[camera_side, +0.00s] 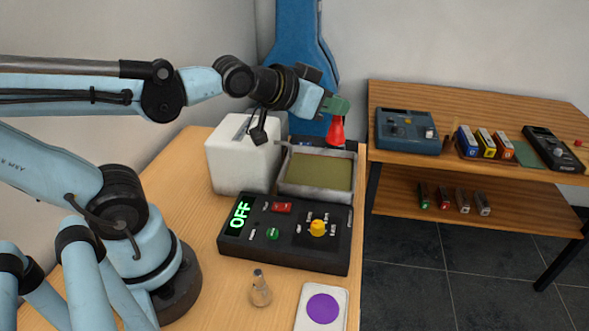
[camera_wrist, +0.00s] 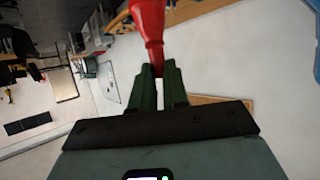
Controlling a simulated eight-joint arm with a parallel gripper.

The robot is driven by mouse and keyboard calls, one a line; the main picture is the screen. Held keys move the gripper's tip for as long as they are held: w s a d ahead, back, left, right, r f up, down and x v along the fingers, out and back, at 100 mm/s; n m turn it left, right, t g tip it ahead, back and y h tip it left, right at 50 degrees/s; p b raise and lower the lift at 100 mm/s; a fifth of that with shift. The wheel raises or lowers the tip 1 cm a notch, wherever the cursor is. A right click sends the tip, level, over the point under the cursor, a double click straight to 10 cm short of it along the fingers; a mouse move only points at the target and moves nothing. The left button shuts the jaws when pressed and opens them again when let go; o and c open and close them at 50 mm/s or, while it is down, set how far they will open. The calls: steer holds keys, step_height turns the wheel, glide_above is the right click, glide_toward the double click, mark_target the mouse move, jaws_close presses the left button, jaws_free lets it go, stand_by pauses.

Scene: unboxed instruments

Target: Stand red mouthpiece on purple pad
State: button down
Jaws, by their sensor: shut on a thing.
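My gripper (camera_side: 340,105) is shut on the red mouthpiece (camera_side: 336,131), high above the back right part of the wooden table. In the side view the mouthpiece hangs below the green fingers, with its wider end down. In the wrist view the red mouthpiece (camera_wrist: 148,20) shows between the tips of the green fingers (camera_wrist: 158,75), its upper part cut off by the picture edge. The purple pad (camera_side: 322,308) is a round patch on a white plate at the table's front right, well apart from my gripper.
A grey tray with an olive floor (camera_side: 318,171) stands below the gripper, beside a white block (camera_side: 240,155). A black control box reading OFF (camera_side: 285,232) lies between tray and pad. A small greyish flask-shaped piece (camera_side: 260,290) stands left of the pad. A shelf (camera_side: 470,175) is at right.

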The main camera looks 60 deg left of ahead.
steer(key=s+d+f+m+g+h, duration=0.3)
steer(key=s+d+f+m+h, duration=0.3)
steer(key=s+d+m+h, duration=0.55)
steer(key=s+d+r+m+g+h, duration=0.1)
steer(key=s+d+r+m+g, duration=0.2)
steer(key=s+d+m+g, duration=0.85)
steer(key=w+a+f+n, duration=0.3)
steer(key=w+a+f, duration=0.2)
steer(key=w+f, duration=0.3)
steer(key=shift+w+a+f, duration=0.3)
steer(key=shift+f, duration=1.1)
steer(key=c, duration=1.1)
jaws_free()
